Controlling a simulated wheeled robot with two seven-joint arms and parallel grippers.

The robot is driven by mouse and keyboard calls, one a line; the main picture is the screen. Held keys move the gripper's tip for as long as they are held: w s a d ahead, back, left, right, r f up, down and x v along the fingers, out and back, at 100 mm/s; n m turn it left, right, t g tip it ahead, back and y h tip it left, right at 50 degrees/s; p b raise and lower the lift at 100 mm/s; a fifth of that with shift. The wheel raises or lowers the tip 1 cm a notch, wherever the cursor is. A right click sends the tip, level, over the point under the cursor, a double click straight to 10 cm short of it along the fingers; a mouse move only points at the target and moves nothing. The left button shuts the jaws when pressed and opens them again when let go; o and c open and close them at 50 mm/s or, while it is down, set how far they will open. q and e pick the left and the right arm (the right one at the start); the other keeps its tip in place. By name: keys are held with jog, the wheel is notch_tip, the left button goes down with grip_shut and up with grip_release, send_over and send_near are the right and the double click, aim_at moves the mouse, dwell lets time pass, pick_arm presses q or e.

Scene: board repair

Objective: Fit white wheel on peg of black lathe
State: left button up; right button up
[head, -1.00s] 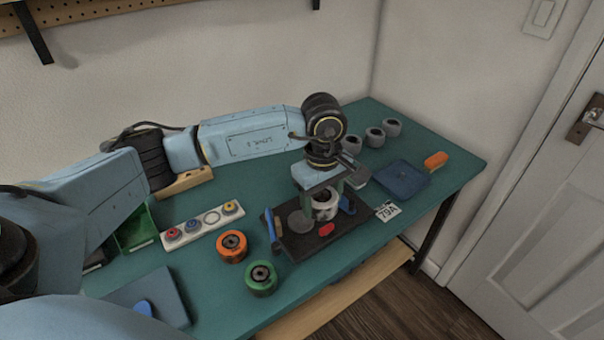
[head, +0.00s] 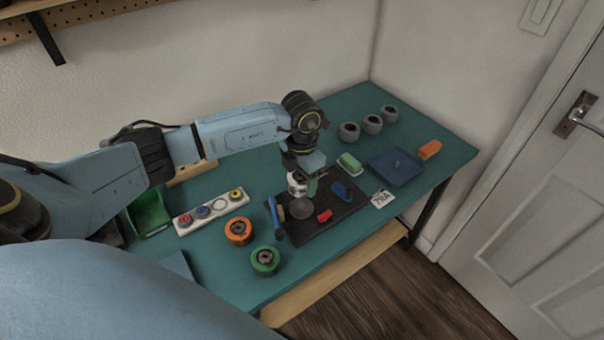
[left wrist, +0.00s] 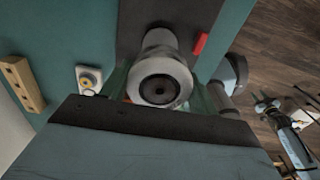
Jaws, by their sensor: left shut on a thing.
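The white wheel (head: 296,184) is in my left gripper (head: 304,177), by the back left of a black base (head: 322,228). I take the base for the lathe. In the left wrist view the wheel (left wrist: 160,82) faces the camera between the two fingers, with a dark round centre. The left gripper is shut on it. A grey disc (head: 302,211) stands on the base just below the wheel in the head view. A grey cylinder (left wrist: 160,38) shows beyond the wheel in the wrist view. I cannot make out the peg or whether the wheel touches it. My right gripper is not seen.
A blue-handled tool (head: 274,218), a red block (head: 324,215) and a blue piece (head: 341,191) surround the disc. Orange (head: 238,231) and green (head: 265,260) wheels stand in front left. A blue tray (head: 397,165) and grey wheels (head: 372,124) are at the back right.

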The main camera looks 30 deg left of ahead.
pick_arm(q)
jog(key=b, duration=0.3)
send_over(303, 203)
jog(key=shift+w+a+f, duration=0.1)
jog(key=shift+f, duration=1)
jog(key=shift+a+f, duration=0.1)
jog(key=shift+f, duration=1)
jog(key=shift+f+b, duration=1.6)
jog(key=shift+f, duration=0.35)
dwell(0.9)
jog(key=o, duration=1.4)
jog(key=shift+o, duration=0.3)
jog(key=shift+f, duration=0.1)
jog(key=shift+d, duration=0.1)
